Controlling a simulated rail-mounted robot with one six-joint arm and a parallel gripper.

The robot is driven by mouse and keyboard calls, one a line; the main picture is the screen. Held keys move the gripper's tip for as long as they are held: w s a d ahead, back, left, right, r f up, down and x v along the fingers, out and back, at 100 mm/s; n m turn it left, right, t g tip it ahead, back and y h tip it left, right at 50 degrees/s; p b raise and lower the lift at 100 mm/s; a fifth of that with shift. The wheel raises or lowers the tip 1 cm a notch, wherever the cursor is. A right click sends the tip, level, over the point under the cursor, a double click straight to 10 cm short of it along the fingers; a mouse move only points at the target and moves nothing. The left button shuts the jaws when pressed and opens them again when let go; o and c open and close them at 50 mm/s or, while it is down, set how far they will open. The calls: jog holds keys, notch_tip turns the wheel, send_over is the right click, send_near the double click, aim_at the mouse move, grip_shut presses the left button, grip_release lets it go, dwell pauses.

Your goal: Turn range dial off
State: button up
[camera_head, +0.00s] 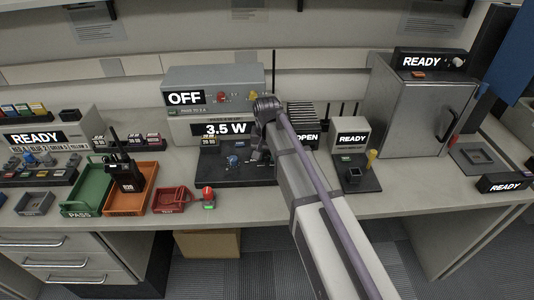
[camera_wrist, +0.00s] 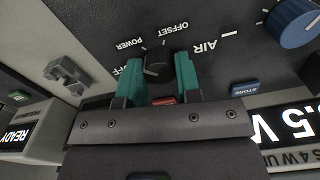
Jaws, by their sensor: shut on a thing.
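The range dial (camera_wrist: 156,63) is a small black knob on a dark panel, seen upside down in the wrist view. Labels reading OFF, POWER and OFFSET stand around it. My gripper (camera_wrist: 158,72) has its teal fingers on both sides of the dial, shut on it. The exact dial pointing is hard to read. In the head view, the instrument's dark panel (camera_head: 210,172) lies below a display (camera_head: 228,129) reading 3.5 W. My arm hides the dial there, and my gripper (camera_head: 258,156) shows only partly.
A blue knob (camera_wrist: 293,22) and a blue STORE button (camera_wrist: 245,88) are close to my gripper. A grey box (camera_head: 225,78) with an OFF display stands behind. A radio (camera_head: 127,178) is in an orange tray (camera_head: 152,202) to the left; a small READY unit (camera_head: 352,137) stands right.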

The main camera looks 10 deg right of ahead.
aim_at(267, 155)
jog(key=n, duration=0.4)
jog(key=shift+n, duration=2.2)
jog(key=o, duration=0.9)
notch_tip(267, 155, up, 11)
jog(key=p, duration=1.1)
jog(key=shift+f, duration=0.1)
